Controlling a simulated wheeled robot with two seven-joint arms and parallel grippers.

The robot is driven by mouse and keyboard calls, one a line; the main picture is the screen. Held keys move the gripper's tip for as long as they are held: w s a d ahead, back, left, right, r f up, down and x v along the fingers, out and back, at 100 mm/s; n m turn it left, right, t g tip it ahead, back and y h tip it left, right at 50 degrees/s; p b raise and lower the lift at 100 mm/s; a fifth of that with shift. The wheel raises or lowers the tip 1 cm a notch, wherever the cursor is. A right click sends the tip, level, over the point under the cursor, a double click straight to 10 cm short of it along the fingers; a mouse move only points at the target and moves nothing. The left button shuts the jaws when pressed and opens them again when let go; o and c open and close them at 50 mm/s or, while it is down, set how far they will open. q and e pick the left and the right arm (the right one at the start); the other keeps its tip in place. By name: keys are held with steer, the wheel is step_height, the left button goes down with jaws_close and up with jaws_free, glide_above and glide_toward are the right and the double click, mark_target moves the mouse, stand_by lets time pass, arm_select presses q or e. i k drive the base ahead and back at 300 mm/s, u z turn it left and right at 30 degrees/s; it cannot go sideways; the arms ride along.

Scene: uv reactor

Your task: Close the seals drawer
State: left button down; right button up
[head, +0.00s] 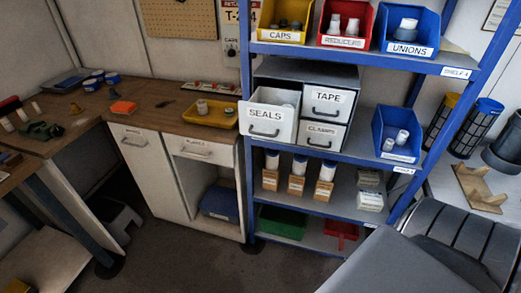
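The seals drawer (267,123) is white with a dark handle and a "SEALS" label. It sticks out of the left side of a small drawer cabinet (305,72) on the blue shelf unit, and its open top shows. The tape drawer (328,99) and the clamps drawer (320,135), in the right column of the cabinet, look shut. Neither of my grippers shows in the head view. A grey padded part at the lower right seems to be mine.
A blue bin (397,134) stands right of the cabinet. Yellow, red and blue bins line the shelf above. Left of the shelf unit, a wooden workbench (165,112) holds a yellow tray (210,113). The space before the seals drawer looks clear.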

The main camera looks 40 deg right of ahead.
mark_target(264, 116)
steer(key=k, duration=0.95)
steer(key=z, duration=1.8)
steer(key=i, duration=0.5)
steer(key=z, duration=0.05)
